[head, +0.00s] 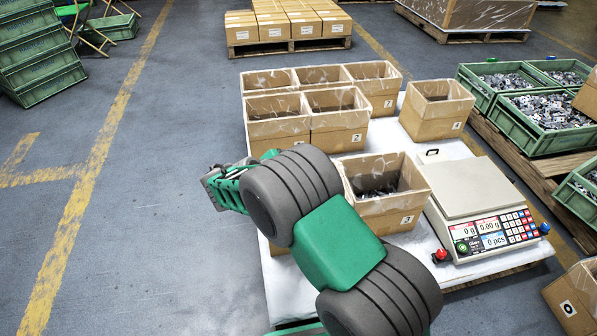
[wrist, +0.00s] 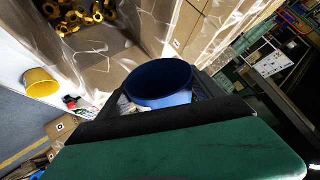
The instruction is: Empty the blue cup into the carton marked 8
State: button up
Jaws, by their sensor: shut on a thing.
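My gripper (wrist: 165,100) is shut on the blue cup (wrist: 160,88), whose wide rim and dark inside face the wrist camera. I cannot see what is in the cup. In the head view my arm covers most of my gripper, and the cup is hidden. Several open cartons stand on the white-topped pallet. Readable labels are 2 (head: 340,120), 7 (head: 378,85), 4 (head: 437,112) and 3 (head: 395,210). No label reading 8 is legible. In the wrist view an open carton (wrist: 105,75) holding yellow rings is close beside the cup.
A counting scale (head: 475,190) showing 0 g stands at the pallet's right. A yellow cup (wrist: 40,82) stands on the white surface in the wrist view. Green crates (head: 545,125) of metal parts stand at the right.

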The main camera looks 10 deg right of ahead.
jog(key=y+p, duration=0.1)
jog(key=d+r+m+y+p, duration=0.1)
jog(key=p, duration=0.1)
jog(key=d+y+p, duration=0.1)
jog(key=p, duration=0.1)
jog(key=shift+s+d+r+m+y, duration=0.2)
jog(key=shift+r+m+y, duration=0.1)
jog(key=shift+d+f+g+y+p, duration=0.1)
jog(key=shift+d+g+y+p, duration=0.25)
jog(key=shift+y, duration=0.35)
jog(key=shift+d+m+y+p, duration=0.6)
jog(key=shift+y, duration=0.6)
jog(key=y, duration=0.1)
jog(key=d+m+y, duration=0.1)
jog(key=shift+f+y, duration=0.15)
jog(key=shift+y, duration=0.15)
jog(key=shift+d+r+m+t+y, duration=0.15)
jog(key=shift+r+m+t+y, duration=0.45)
jog(key=shift+y, duration=1.35)
jog(key=shift+d+r+m+t+y, duration=0.15)
jog(key=shift+r+m+y, duration=0.25)
jog(key=shift+m+y, duration=1.05)
jog(key=shift+d+r+m+t+y, duration=0.25)
jog(key=shift+r+y, duration=0.25)
jog(key=shift+y, duration=1.9)
